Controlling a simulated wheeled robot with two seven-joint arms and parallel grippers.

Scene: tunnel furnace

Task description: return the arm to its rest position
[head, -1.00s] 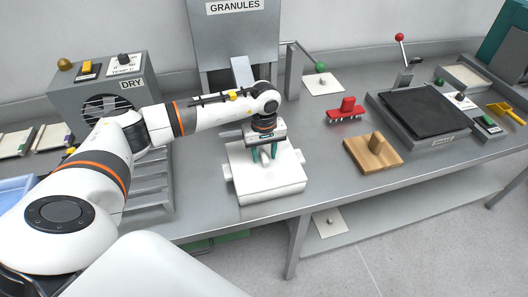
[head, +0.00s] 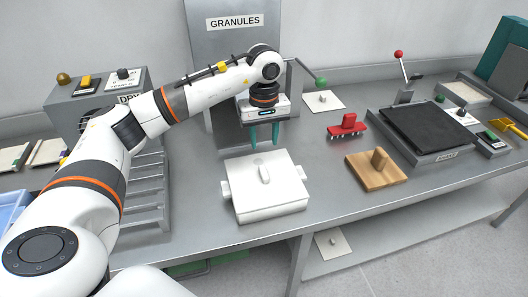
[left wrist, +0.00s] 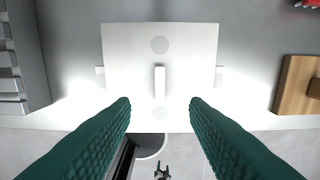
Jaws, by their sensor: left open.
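My left gripper (head: 264,135) is open and empty, with its green fingers pointing down above the back part of a white square lidded box (head: 265,200) on the metal table. The box has a raised handle on its lid and small side lugs. In the left wrist view the box (left wrist: 130,60) lies below and ahead of the two spread fingers (left wrist: 160,105), with its handle (left wrist: 160,85) seen between them. Nothing is between the fingertips.
Behind the gripper stands the GRANULES dispenser (head: 232,60) with a green-knobbed lever (head: 321,81). The DRY unit (head: 75,115) and a rack (head: 150,190) are at left. A red brush (head: 347,126), a wooden block (head: 376,172) and a black-plated press (head: 425,128) are at right.

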